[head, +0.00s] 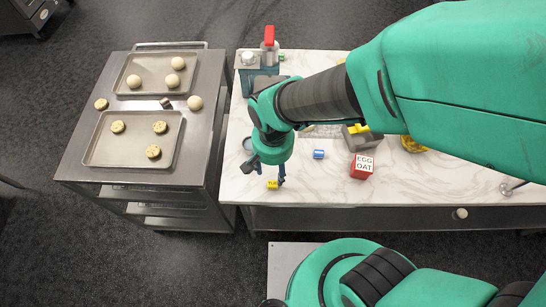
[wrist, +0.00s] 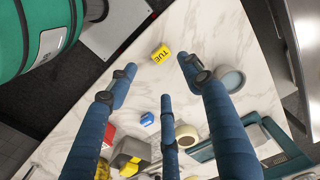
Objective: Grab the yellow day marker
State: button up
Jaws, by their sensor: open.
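The yellow day marker (head: 272,184) is a small block lettered "TUE". It lies on the marble counter (head: 330,190) near its front left edge. In the wrist view the yellow marker (wrist: 161,54) sits beyond my blue fingertips, roughly between them, with bare counter around it. My gripper (head: 266,178) is open and empty, pointing down over the counter by the marker. In the wrist view my gripper (wrist: 154,75) has its fingers spread apart, and no finger clearly touches the marker.
A blue block (head: 319,154) and a red and white "EGG OAT" box (head: 362,166) stand to the right. A grey and yellow object (head: 357,138) is behind them. Left is a steel cart (head: 200,150) with trays of dough and cookies. A tape roll (wrist: 186,135) shows in the wrist view.

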send_over(273, 183)
jog(key=shift+s+f+b, duration=0.15)
jog(key=shift+f+b, duration=0.3)
jog(key=shift+f, duration=2.5)
jog(key=shift+f+b, duration=0.7)
jog(key=shift+f, duration=1.9)
jog(key=c, duration=1.1)
